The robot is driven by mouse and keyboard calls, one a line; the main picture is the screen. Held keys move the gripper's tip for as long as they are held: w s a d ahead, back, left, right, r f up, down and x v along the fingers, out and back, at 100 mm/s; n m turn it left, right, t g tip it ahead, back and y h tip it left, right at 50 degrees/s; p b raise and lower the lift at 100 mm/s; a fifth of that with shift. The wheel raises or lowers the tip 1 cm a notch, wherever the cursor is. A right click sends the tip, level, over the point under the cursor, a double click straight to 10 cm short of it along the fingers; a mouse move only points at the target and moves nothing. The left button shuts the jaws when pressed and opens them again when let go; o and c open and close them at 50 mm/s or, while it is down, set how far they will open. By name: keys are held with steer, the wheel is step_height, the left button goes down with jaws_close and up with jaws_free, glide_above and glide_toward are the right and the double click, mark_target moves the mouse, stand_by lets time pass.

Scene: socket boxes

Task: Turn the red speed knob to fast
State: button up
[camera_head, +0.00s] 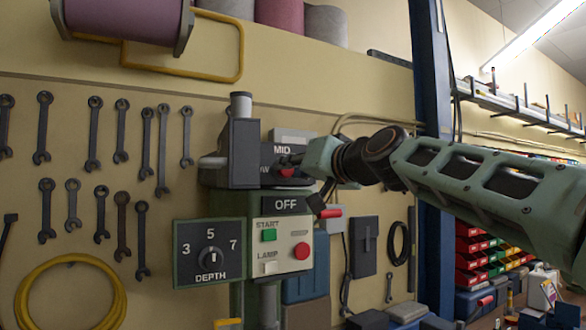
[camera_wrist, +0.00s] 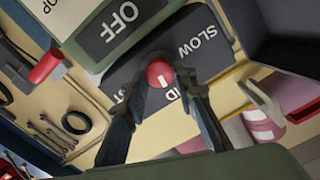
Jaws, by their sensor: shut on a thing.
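The red speed knob (camera_wrist: 159,72) sits on a dark dial plate (camera_wrist: 195,38) in the wrist view. Its white mark points roughly toward the MID label, which is partly covered. SLOW reads clearly, and only the end of a third label shows beside a finger. My gripper (camera_wrist: 161,80) has a finger on each side of the knob and is shut on it. In the head view the knob (camera_head: 287,172) shows as a small red patch below MID, with my gripper (camera_head: 297,166) reaching it from the right and hiding part of the plate.
Below the dial are an OFF sign (camera_head: 286,204), a green START button (camera_head: 268,235), a red button (camera_head: 302,251) and a DEPTH dial (camera_head: 210,256). A dark machine housing (camera_head: 240,152) stands close left of the knob. A red-handled lever (camera_head: 329,213) is just below my gripper.

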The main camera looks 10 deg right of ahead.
steer(key=shift+m, duration=4.8)
steer(key=shift+f, duration=0.1)
steer(key=o, duration=1.2)
steer(key=shift+c, duration=0.2)
steer(key=shift+d, duration=0.1)
steer(key=v, duration=1.2)
